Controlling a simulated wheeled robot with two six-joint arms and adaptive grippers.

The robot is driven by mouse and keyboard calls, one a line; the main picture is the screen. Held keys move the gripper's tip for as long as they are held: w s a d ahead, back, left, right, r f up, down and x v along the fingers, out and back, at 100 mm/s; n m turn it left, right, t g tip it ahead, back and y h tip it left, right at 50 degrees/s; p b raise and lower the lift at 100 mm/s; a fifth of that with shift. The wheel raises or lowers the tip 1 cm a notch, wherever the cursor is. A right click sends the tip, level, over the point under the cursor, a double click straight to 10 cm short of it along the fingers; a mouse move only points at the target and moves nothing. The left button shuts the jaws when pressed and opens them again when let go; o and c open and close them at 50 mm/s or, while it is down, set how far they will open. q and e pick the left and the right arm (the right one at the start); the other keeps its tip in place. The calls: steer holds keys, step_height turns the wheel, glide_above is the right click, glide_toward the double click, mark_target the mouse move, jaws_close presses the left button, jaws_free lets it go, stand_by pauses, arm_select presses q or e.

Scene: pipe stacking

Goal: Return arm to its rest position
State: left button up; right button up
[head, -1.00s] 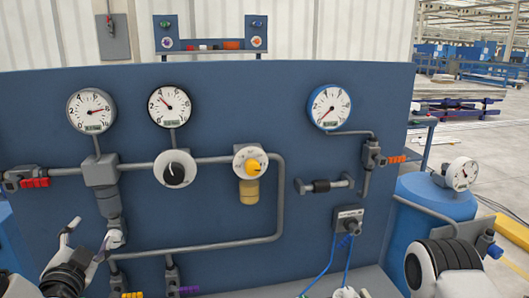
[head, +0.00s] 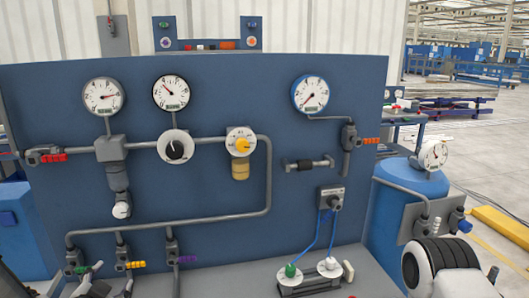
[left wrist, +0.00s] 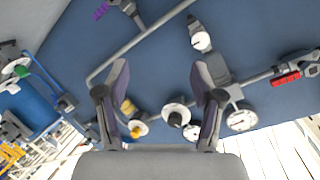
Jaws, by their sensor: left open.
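My left gripper (head: 114,275) is low at the lower left in the head view, partly cut off by the bottom edge, in front of the panel's lower valves. In the left wrist view (left wrist: 160,68) its two fingers are spread apart with nothing between them. The blue panel (head: 215,95) with its pipes and gauges is behind the fingers in that view. The white round knob (head: 122,210) under the grey pipe fitting is clear of the gripper in the head view. Part of my right arm shows at the lower right, but its gripper is not visible.
Valves with green (head: 80,270), yellow (head: 135,265) and purple (head: 187,259) handles are close to my left gripper. Blue cables run from a socket box (head: 330,197) to a grey base (head: 310,284). A blue tank (head: 400,190) stands at the right.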

arm_select(q)
steer(key=s+d+f+n+g+h+b, duration=0.1)
steer(key=s+d+f+g+b, duration=0.15)
steer(key=s+f, duration=0.6)
steer(key=s+d+f+n+g+b, duration=0.2)
steer(key=s+f+g, duration=0.15)
steer(key=f, duration=0.95)
steer(key=s+d+f+n+g+h+b, duration=0.15)
steer(key=s+d+f+g, duration=0.35)
steer(key=f, duration=0.6)
steer(key=s+f+n+g, duration=0.1)
steer(key=s+f, duration=0.2)
steer(key=s, duration=0.3)
steer(key=s+f+g+b, duration=0.1)
steer(key=s+f+g, duration=0.1)
steer(key=s+f, duration=0.2)
steer(key=shift+s+a+n+g, duration=0.25)
steer(key=shift+s+n+g, duration=0.1)
steer(key=shift+s, duration=0.75)
